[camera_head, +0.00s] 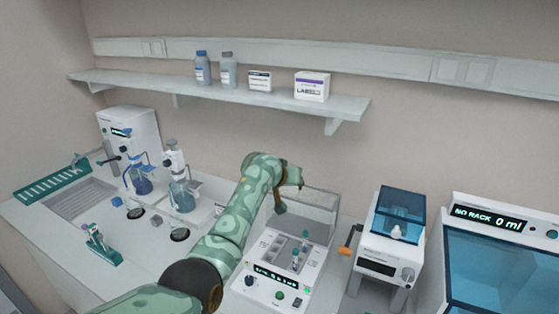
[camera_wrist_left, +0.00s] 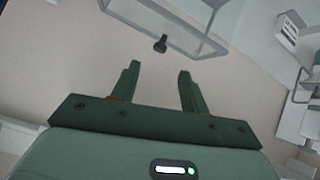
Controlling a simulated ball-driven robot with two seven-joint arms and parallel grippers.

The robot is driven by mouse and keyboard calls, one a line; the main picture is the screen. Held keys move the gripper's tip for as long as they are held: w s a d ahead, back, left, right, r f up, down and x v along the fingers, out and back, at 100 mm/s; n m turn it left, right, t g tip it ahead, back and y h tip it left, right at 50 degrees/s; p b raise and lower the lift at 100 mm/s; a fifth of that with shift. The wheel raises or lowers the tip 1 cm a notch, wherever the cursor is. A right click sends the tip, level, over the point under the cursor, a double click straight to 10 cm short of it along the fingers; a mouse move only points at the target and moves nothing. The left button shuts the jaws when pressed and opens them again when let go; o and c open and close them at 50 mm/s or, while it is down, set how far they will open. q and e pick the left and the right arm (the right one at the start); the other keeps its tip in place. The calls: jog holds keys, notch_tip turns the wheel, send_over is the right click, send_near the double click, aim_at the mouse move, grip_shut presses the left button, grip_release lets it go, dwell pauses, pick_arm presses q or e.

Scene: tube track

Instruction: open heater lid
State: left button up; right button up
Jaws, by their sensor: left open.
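The heater (camera_head: 262,284) is a white box with a dark display and knobs at the bottom middle of the head view. Its clear lid (camera_head: 318,212) appears raised at the back, with the tube block (camera_head: 284,250) in front of and below it. In the left wrist view the lid (camera_wrist_left: 200,45) shows at the top, with a dark knob (camera_wrist_left: 160,44) on its edge. My left gripper (camera_head: 281,207) is at the lid's left side, partly hidden by its own wrist. In the wrist view its two fingers (camera_wrist_left: 157,78) are apart and empty, with the knob beyond their tips.
A blue-lidded device (camera_head: 399,203) with an orange handle stands right of the heater. A larger blue-windowed machine (camera_head: 500,270) is at the far right. Glass flasks (camera_head: 181,195) stand to the left. A wall shelf (camera_head: 230,97) with bottles and boxes runs above.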

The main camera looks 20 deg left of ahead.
pick_arm(q)
jog(key=p+v, duration=0.1)
jog(key=v, duration=0.7)
jog(key=shift+w+d, duration=0.1)
